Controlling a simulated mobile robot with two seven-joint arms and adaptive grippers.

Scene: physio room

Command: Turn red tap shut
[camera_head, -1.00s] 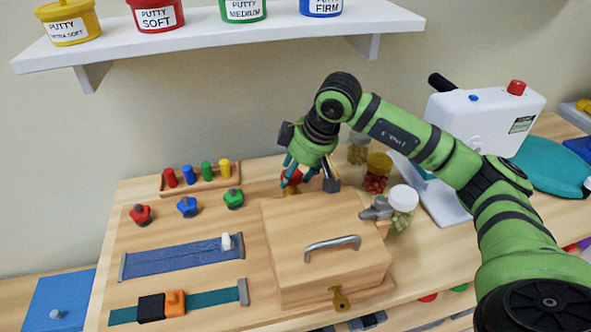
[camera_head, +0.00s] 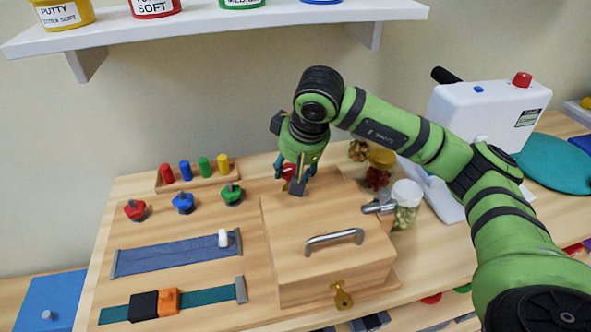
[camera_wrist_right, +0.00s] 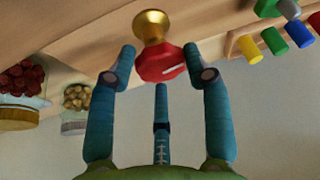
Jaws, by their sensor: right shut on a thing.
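The red tap (camera_head: 289,171) is behind the wooden box on the board, mostly hidden by my fingers in the head view. In the right wrist view it is a red faceted knob (camera_wrist_right: 161,64) on a round brass base (camera_wrist_right: 152,25). My right gripper (camera_head: 294,182) reaches down over it from above. In the wrist view, my right gripper's blue-green fingers (camera_wrist_right: 158,70) stand on either side of the knob, with a third finger below it, shut on it. How far the tap is turned cannot be told. My left gripper is not in view.
A wooden box (camera_head: 290,250) with a metal handle stands just in front of the tap. Jars (camera_head: 406,198) and a white machine (camera_head: 475,125) are to the right. A peg rack (camera_head: 197,180) and coloured knobs (camera_head: 183,203) are to the left. A shelf (camera_head: 200,35) hangs above.

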